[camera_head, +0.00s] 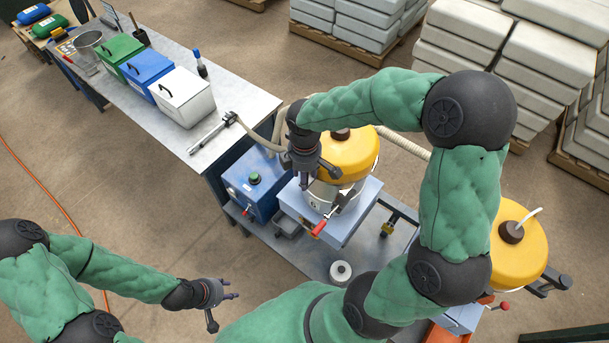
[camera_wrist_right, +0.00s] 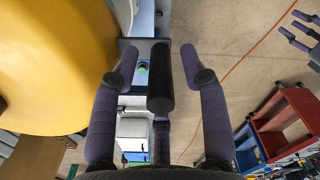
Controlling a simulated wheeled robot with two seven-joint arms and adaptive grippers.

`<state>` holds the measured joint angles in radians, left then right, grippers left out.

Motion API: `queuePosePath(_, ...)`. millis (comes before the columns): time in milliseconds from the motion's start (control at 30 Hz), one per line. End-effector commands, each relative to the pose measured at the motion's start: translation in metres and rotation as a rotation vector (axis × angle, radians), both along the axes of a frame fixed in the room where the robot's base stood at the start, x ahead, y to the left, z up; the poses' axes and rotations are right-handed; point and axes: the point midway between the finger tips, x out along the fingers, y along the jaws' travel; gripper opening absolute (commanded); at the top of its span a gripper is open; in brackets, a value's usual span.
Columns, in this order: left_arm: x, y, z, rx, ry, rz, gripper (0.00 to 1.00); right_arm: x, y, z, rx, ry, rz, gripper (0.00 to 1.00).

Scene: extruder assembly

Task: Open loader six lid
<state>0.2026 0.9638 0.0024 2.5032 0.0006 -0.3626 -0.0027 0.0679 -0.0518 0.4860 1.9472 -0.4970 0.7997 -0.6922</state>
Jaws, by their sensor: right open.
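A loader with a round yellow lid (camera_head: 358,160) stands at the bench end. The lid looks closed and fills the left of the right wrist view (camera_wrist_right: 60,60). My right gripper (camera_head: 322,170) is at the lid's left edge. In its wrist view, its purple fingers (camera_wrist_right: 160,85) are spread around a black cylindrical handle (camera_wrist_right: 160,75), with gaps at both sides. My left gripper (camera_head: 226,302) is open and empty over the floor at lower left; its fingers also show in the wrist view (camera_wrist_right: 300,33).
A second loader with a yellow lid (camera_head: 520,245) stands at right. A blue box (camera_head: 255,180) stands beside the first loader. The bench holds green, blue and white bins (camera_head: 185,97). Stacked pallets (camera_head: 350,20) stand behind. An orange hose (camera_head: 50,190) crosses the clear floor.

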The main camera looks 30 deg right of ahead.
Motion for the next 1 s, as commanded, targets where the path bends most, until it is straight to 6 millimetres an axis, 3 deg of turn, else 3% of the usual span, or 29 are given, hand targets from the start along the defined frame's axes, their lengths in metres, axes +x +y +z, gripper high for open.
queuePosePath(433, -0.0001, 0.0, 0.0003, 0.0, 0.0, 0.0, 0.4, -0.0004, 0.0004, -0.0105, 0.001, 0.001, 0.0, 0.45)
queuePosePath(600, -0.0001, 0.0, 0.0003, 0.0, 0.0, 0.0, 0.4, -0.0004, 0.0004, -0.0104, 0.001, 0.001, 0.0, 0.0)
queuePosePath(1000, -0.0001, 0.0, -0.0027, 0.0, 0.0, 0.0, 0.4, 0.0025, 0.0082, -0.0113, 0.001, 0.001, -0.026, 0.0)
